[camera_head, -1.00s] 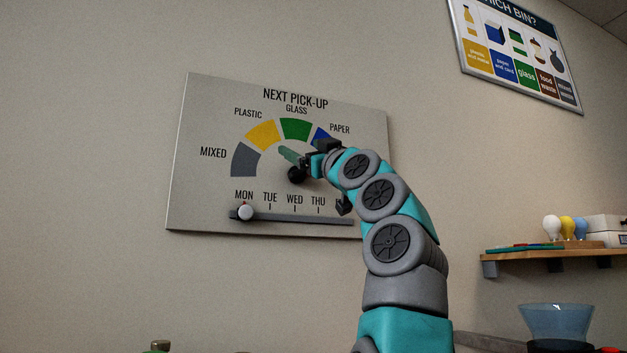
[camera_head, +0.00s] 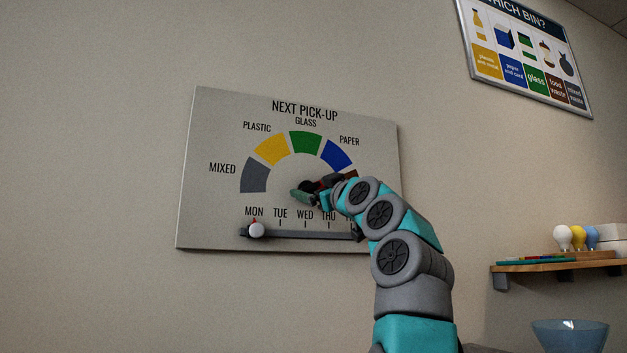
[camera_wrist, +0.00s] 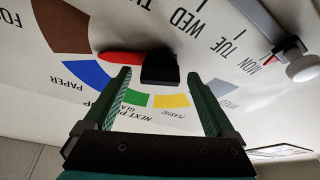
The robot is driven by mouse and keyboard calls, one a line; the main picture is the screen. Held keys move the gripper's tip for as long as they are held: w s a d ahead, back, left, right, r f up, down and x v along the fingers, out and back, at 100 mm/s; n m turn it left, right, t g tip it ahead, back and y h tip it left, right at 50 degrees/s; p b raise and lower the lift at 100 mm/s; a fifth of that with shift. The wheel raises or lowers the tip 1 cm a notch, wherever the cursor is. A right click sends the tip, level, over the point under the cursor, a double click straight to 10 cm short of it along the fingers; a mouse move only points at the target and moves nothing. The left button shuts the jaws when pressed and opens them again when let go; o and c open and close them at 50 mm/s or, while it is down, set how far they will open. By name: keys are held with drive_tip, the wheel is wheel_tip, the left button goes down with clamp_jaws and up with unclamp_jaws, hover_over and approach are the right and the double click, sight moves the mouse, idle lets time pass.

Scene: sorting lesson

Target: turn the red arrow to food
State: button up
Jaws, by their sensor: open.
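The red arrow (camera_wrist: 120,57) is on the dial of the wall board (camera_head: 215,210). In the wrist view it runs left from its black hub (camera_wrist: 160,70) and points near the gap between the brown food sector (camera_wrist: 65,28) and the blue paper sector (camera_wrist: 85,75), closer to the brown one. My gripper (camera_wrist: 158,74) is open, its green fingers on either side of the hub in the picture; I cannot tell whether they touch it. The left fingertip is just below the arrow. In the head view my arm hides the FOOD label and most of the brown sector.
A slider with a white knob (camera_head: 256,230) sits at MON below the dial. A shelf (camera_head: 560,266) with several bulbs and a blue bowl (camera_head: 570,337) are at the right. A bin poster (camera_head: 525,55) hangs at upper right. The wall left of the board is clear.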

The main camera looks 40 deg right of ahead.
drive_tip(key=shift+w, duration=0.15)
clamp_jaws()
idle(0.6)
